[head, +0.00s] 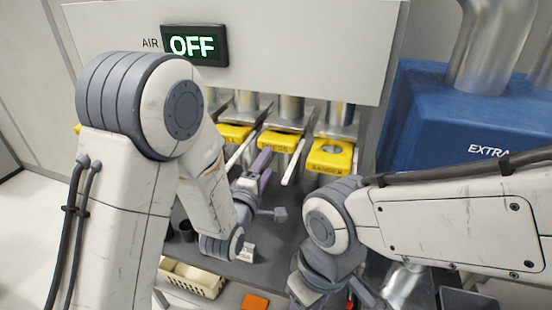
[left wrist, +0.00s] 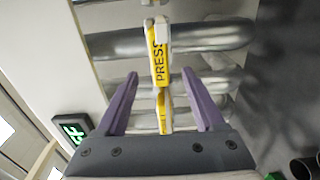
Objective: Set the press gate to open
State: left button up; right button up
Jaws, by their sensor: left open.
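The press gate (left wrist: 160,60) is a yellow block lettered PRESS on a metal duct in the left wrist view. It lies just past my left fingertips, roughly in line with the gap. In the head view a row of yellow gates sits on the ducts under the white panel, and their small labels are hard to read. My left gripper (head: 262,163) is open, its purple fingers close below the middle gate (head: 282,142); in the left wrist view the open fingers (left wrist: 160,76) show nothing clamped. My right arm comes in from the right, its fingers not visible.
An air display (head: 194,45) reads OFF. White handles hang from the gates, with one (head: 293,163) close to my left fingers. A blue box (head: 450,125) lettered EXTRA stands at the right. A cream basket (head: 193,280) and an orange block (head: 254,301) lie below.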

aim_at(276, 148)
pick_arm(q)
jog(key=p+x, duration=0.3)
jog(key=x, duration=0.4)
jog(key=shift+w+r, duration=0.15)
jog(key=shift+w+d, duration=0.15)
jog(key=shift+w, duration=0.25)
grip_shut()
dwell(1.0)
